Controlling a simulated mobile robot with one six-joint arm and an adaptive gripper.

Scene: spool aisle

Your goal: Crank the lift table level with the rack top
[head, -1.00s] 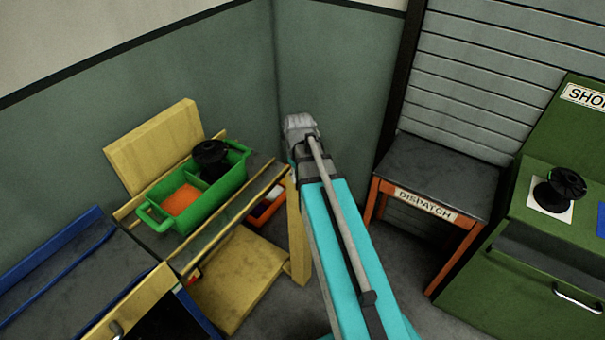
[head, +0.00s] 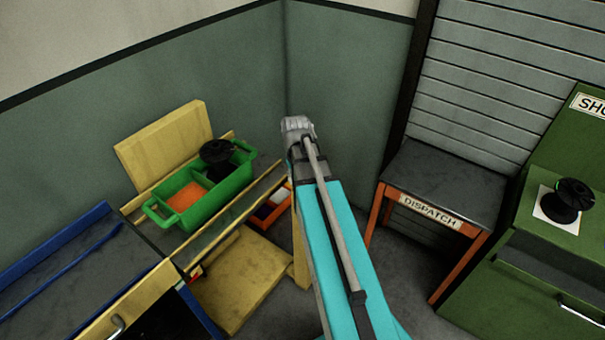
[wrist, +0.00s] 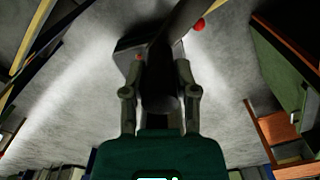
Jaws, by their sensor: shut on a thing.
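The lift table (head: 232,212), with yellow rails and a dark top, stands against the wall. It carries a green tote (head: 203,209) holding a black spool (head: 217,152) and an orange patch. The rack (head: 62,268), with a dark top and blue rails, adjoins its left end. The two tops look close in height; I cannot tell whether they are exactly level. In the wrist view my gripper (wrist: 160,88) is shut on a dark bar-like part, seemingly the crank handle (wrist: 170,45). In the head view my arm hides the gripper and the crank.
A red knob (wrist: 199,25) shows beyond the handle. An orange-legged DISPATCH table (head: 445,180) stands right of my arm. A green bench (head: 560,262) with a black spool (head: 567,199) is at far right. Grey floor lies between them. A yellow board (head: 163,145) stands behind the tote.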

